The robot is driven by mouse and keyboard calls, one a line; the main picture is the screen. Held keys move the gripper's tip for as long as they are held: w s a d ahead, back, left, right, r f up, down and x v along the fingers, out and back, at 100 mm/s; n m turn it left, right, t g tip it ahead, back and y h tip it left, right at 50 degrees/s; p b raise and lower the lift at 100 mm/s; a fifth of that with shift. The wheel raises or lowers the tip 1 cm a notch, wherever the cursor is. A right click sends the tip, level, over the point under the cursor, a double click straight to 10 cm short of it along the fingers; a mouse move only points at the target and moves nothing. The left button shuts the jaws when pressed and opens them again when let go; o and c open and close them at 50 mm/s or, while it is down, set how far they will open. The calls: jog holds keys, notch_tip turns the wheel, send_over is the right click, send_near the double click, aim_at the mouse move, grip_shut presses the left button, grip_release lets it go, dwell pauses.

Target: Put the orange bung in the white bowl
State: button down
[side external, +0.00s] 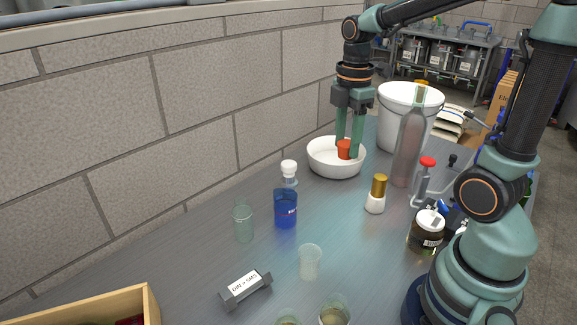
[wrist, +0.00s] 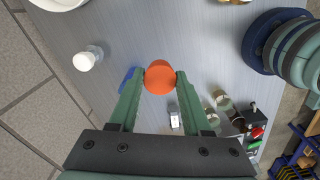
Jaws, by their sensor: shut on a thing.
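The orange bung (side external: 344,149) is held between the fingertips of my gripper (side external: 349,150). In the wrist view the bung (wrist: 160,77) sits between the two green fingers (wrist: 160,80), which press on its sides. The white bowl (side external: 336,169) stands on the bench near the wall. In the side view the bung overlaps the bowl. In the wrist view the bowl (wrist: 60,3) is cut off at the top left, apart from the bung, so the bung is in the air and not over the bowl's middle.
A tall bottle (side external: 409,148), a white bucket (side external: 408,115) and a gold-capped bottle (side external: 376,195) stand right of the bowl. A labelled block (side external: 245,288) lies in front.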

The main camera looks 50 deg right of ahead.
jog(key=w+d+f, duration=0.3)
jog(key=w+d, duration=0.5)
jog(key=d, duration=0.3)
jog(key=w+d+f, duration=0.3)
jog(key=w+d, duration=0.5)
jog(key=d, duration=0.3)
jog(key=shift+f, duration=5)
jog(key=shift+c, duration=1.4)
grip_release()
